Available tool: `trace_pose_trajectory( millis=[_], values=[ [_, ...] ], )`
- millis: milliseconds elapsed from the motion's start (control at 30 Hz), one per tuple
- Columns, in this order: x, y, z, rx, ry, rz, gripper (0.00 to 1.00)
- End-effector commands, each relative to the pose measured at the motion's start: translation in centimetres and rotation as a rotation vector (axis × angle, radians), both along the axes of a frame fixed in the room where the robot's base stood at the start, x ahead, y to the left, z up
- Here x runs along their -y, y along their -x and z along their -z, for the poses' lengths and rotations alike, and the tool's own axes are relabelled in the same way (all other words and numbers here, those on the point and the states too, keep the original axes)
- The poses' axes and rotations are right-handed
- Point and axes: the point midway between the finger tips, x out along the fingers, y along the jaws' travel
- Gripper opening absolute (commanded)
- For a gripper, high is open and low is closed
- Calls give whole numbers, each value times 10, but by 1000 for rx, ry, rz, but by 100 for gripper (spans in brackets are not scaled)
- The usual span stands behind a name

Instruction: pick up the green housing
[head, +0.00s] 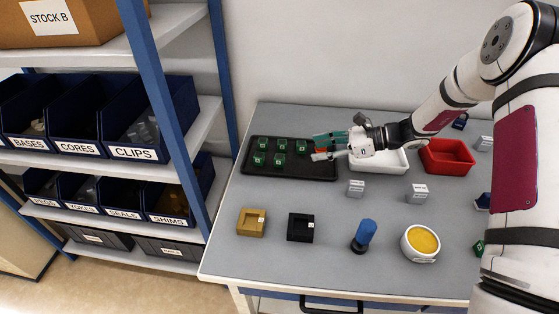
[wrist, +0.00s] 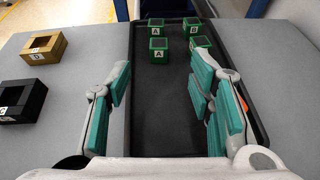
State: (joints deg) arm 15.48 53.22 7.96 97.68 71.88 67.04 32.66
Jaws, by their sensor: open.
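Several green housings (head: 280,145) with white letter labels stand upright in a black tray (head: 246,172) at the table's back left. Two more are farther back. My gripper (head: 323,146) is at the tray's right end, right of the housings. In the wrist view, my gripper (wrist: 163,88) is open and empty, its teal pads apart above bare tray floor. No housing is between the pads.
A white tray (head: 392,168) and a red bin (head: 446,150) stand right of the black tray. A tan housing (head: 251,223), a black housing (head: 300,228), a blue-handled tool (head: 365,234) and a bowl with yellow contents (head: 421,243) line the front. Shelving (head: 213,60) stands left.

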Motion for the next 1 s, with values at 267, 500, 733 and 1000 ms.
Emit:
trace_pose_trajectory(
  millis=[267,500,733,1000],
  values=[
    [-48,-4,20,-1,1,-5,48],
    [-63,-6,27,1,2,-3,48],
    [-82,-7,37,1,2,-6,48],
    [-108,-11,50,2,3,-3,48]
  ],
)
